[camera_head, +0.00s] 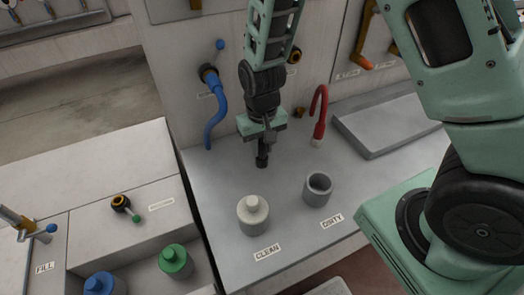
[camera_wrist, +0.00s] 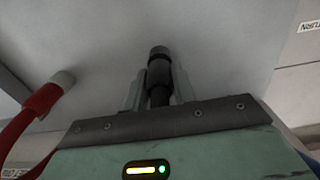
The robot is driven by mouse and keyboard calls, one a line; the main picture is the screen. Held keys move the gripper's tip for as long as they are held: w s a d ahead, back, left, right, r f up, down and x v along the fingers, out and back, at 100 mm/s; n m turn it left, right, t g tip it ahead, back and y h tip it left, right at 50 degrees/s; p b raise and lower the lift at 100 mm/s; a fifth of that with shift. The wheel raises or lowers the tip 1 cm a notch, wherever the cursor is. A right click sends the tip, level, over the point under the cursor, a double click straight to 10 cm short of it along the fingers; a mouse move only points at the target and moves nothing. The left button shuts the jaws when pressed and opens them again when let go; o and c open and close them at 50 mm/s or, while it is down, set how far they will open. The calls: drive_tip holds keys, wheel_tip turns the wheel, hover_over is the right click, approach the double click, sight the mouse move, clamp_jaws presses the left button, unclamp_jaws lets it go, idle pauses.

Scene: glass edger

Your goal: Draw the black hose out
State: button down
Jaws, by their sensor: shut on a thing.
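My gripper (camera_head: 263,140) points down over the grey worktop and is shut on the black hose (camera_head: 262,160). Only the hose's short dark nozzle end shows below the fingers in the head view. In the wrist view my gripper (camera_wrist: 158,92) has a finger on each side of the black hose (camera_wrist: 158,70), and its end sticks out past the fingertips. The rest of the hose is hidden behind my gripper and arm. Whether the nozzle touches the worktop is unclear.
A blue hose (camera_head: 216,110) hangs at left, a red hose (camera_head: 321,112) at right. A cream bottle (camera_head: 253,217) stands by the CLEAN label, an open grey cup (camera_head: 318,190) by DIRTY. A grey tray (camera_head: 385,130) lies at right. Green (camera_head: 175,262) and blue (camera_head: 100,285) bottles stand lower left.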

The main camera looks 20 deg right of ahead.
drive_tip(key=shift+r, duration=0.3)
drive_tip(key=shift+r+p, duration=2.1)
drive_tip(key=shift+r, duration=0.1)
wheel_tip(320, 180, up, 4)
drive_tip(key=p, duration=0.3)
drive_tip(key=shift+p, duration=0.35)
